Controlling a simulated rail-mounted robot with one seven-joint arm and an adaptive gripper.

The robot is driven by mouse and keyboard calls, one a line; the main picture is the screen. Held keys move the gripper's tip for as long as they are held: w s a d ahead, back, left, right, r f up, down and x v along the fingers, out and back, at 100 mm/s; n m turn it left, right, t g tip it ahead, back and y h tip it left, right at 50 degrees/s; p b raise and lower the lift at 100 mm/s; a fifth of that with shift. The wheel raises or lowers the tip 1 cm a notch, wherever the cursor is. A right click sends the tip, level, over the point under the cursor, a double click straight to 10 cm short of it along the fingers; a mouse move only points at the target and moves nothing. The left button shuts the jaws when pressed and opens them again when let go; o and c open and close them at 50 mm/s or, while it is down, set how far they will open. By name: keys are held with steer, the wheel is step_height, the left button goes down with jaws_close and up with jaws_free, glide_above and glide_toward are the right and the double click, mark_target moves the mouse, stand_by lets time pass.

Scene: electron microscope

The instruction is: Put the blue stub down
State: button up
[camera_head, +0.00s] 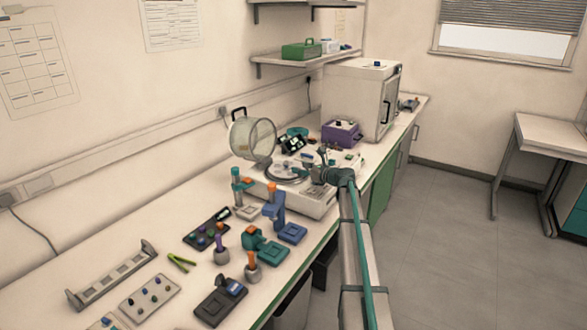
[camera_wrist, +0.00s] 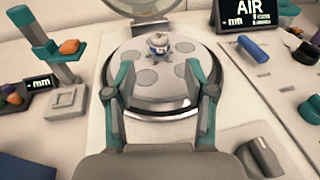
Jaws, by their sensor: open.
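The blue stub (camera_wrist: 159,41), small with a pale top, stands on the far part of a round metal stage (camera_wrist: 160,88) in the wrist view. The stage has several round grey spots; the stub's base appears to rest at one near the back, though its exact seat is unclear. My gripper (camera_wrist: 160,70) is open and empty, its two teal-backed fingers spread wide on either side of the stage, nearer than the stub and apart from it. In the head view my gripper (camera_head: 322,168) is over the white instrument (camera_head: 312,202); the stub cannot be made out there.
A clear round lid (camera_head: 252,139) stands open behind the stage. A black display reading AIR (camera_wrist: 252,15) and a dark knob (camera_wrist: 260,157) are at right. A teal post stand (camera_wrist: 50,50) is at left. Several stands and tools occupy the near bench.

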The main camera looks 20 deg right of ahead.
steer(key=v, duration=0.5)
steer(key=shift+s, duration=0.1)
steer(key=shift+d, duration=0.15)
